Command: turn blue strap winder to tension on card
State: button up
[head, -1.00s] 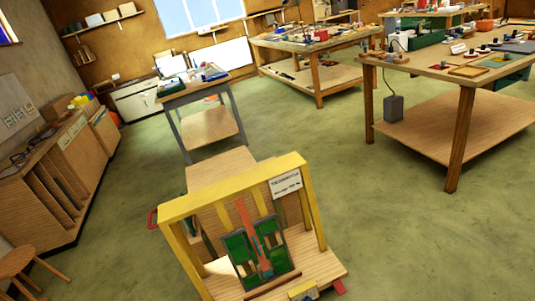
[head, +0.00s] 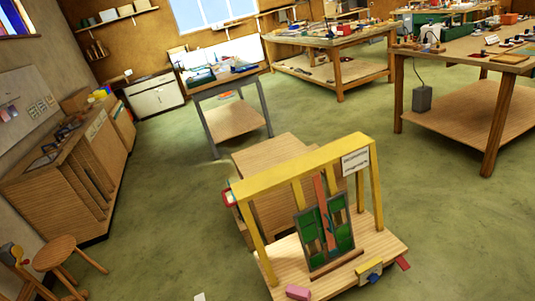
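A yellow wooden frame (head: 300,163) stands upright on a wooden base board (head: 385,243), right of the picture's middle. A white card (head: 355,161) with dark print, too small to read, is fixed at its upper right corner. A green leaded panel (head: 312,240) stands inside the frame, with a red-orange strip (head: 320,190) running down its middle. A yellow block with a blue-grey part (head: 370,272) sits at the base's front edge; I cannot tell whether it is the blue strap winder. My gripper is not in view.
A pink block (head: 298,292) lies on the base's front, and a red piece (head: 402,263) sticks out at its right. A wooden stool (head: 62,250) stands at left. Workbenches (head: 330,42) stand behind. Green floor is open on the right.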

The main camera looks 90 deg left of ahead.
aim_at(373, 278)
jog(key=u, duration=0.05)
jog(key=k, duration=0.35)
jog(key=u, duration=2.1)
jog(key=i, duration=0.45)
jog(key=k, duration=0.45)
jog(key=u, duration=0.2)
